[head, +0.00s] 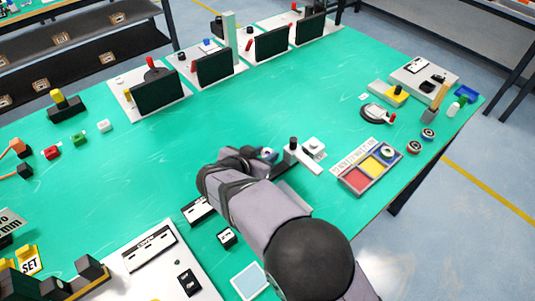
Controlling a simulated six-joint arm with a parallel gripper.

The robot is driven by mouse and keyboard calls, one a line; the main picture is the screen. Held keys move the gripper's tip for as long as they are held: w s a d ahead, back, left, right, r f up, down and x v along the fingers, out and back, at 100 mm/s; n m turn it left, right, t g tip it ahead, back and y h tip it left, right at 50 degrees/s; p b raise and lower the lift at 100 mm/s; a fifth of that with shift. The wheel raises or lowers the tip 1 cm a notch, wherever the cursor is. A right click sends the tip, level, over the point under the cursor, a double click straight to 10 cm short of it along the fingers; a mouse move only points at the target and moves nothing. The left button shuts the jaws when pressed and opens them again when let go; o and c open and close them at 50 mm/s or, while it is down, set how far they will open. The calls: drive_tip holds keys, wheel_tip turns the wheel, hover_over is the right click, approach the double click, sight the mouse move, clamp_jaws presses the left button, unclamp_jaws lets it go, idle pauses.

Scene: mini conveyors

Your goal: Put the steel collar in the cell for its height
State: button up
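My gripper (258,158) is near the middle of the green table, seen from behind, with its fingers mostly hidden by my own arm. A small round grey-blue piece (268,154) shows at its far end. It may be the steel collar, but I cannot tell whether it is gripped. To the right is a grey tray with a red cell (356,180), a yellow cell (372,166) and a blue cell (390,150). A dark ring with a pale centre (387,153) sits in the blue cell. A white label strip (353,155) lies along the tray's left side; its words are too small to read.
A grey fixture with a black post (293,145) and a white block (314,146) stand between my gripper and the tray. Small round parts (414,147) lie right of the tray. Black panels (215,66) line the far edge.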

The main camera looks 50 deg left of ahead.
drive_tip(key=shift+c, duration=0.7)
drive_tip(key=shift+r, duration=0.15)
